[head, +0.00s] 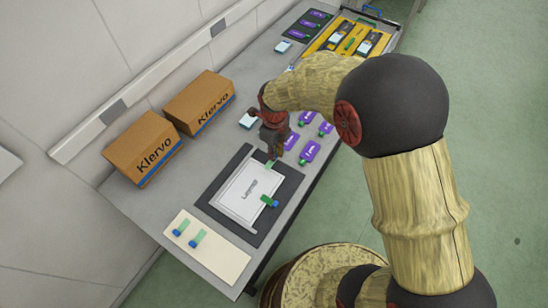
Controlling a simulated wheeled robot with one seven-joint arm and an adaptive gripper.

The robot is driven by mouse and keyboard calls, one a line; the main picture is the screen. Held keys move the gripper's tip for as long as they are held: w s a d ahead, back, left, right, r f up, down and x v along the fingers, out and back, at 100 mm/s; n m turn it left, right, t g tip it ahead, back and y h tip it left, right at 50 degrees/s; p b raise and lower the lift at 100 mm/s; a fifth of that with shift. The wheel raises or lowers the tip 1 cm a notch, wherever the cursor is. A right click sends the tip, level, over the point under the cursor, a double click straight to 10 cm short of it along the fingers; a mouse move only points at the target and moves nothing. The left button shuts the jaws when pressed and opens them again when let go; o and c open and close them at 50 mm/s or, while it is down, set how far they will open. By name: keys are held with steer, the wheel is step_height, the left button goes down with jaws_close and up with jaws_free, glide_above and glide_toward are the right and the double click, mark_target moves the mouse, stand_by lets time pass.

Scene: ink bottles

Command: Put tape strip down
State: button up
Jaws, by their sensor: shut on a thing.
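My gripper (273,152) points down over the far edge of a white labelled panel (237,203) that lies on a dark mat (209,207). It is shut on a green tape strip (270,164), which shows just below the fingertips at that edge. I cannot tell whether this strip touches the panel. Another green strip with a blue end (270,201) lies across the panel's right edge. Two more green strips with blue ends, one on the left (181,228) and one beside it (197,238), are on a cream card (214,253) at the near end of the table.
Two brown Klervo boxes, a near one (140,148) and a far one (199,102), stand along the wall. Several purple items (310,152) with green ends lie right of my gripper. A yellow-lined tray (327,41) and a dark mat (294,39) are at the far end.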

steer(key=shift+w+a+f+b, duration=0.15)
steer(key=shift+f+b, duration=0.15)
steer(key=shift+f, duration=1.45)
steer(key=shift+f, duration=0.1)
steer(key=o, duration=0.6)
steer(key=shift+o, duration=0.6)
